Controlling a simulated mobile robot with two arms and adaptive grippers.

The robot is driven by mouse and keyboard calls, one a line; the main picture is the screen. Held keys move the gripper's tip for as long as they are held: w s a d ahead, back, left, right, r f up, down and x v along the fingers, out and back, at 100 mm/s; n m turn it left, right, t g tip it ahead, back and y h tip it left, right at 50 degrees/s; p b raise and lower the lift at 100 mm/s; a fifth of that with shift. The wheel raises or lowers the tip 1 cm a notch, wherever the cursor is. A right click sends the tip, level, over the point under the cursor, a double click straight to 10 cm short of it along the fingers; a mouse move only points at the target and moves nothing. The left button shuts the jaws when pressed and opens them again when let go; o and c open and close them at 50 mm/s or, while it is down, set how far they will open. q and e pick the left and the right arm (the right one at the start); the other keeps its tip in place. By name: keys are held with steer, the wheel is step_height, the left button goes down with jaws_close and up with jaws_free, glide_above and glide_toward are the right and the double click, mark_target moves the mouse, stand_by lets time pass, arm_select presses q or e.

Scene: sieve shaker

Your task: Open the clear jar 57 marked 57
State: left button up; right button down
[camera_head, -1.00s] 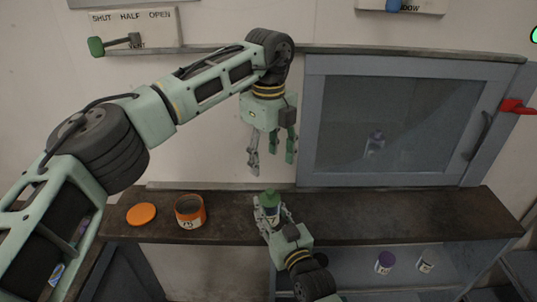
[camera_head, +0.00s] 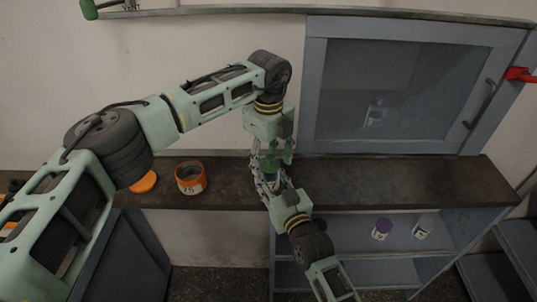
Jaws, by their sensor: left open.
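The jar with the green lid, which looks like the clear jar (camera_head: 268,172), stands at the counter's front in the middle of the head view. It is mostly hidden between my two grippers, and its number cannot be read. My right gripper (camera_head: 265,182) comes from below and has its fingers around the jar's body, seemingly closed on it. My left gripper (camera_head: 272,160) points down from above, open, with its fingers around the lid area. Whether they touch the lid is hidden.
An open orange jar (camera_head: 191,187) and an orange lid (camera_head: 144,181) are on the counter (camera_head: 400,184) to the left. A glass-fronted cabinet (camera_head: 400,95) holds a jar behind it. Purple-lidded (camera_head: 382,229) and white-lidded (camera_head: 423,227) jars stand on the shelf below. The counter's right part is clear.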

mark_target(269, 158)
arm_select(q)
steer(key=c, duration=1.3)
steer(key=shift+r, duration=0.15)
steer(key=shift+r, duration=1)
steer(key=shift+r, duration=2)
arm_select(e)
steer(key=c, duration=1.1)
jaws_free()
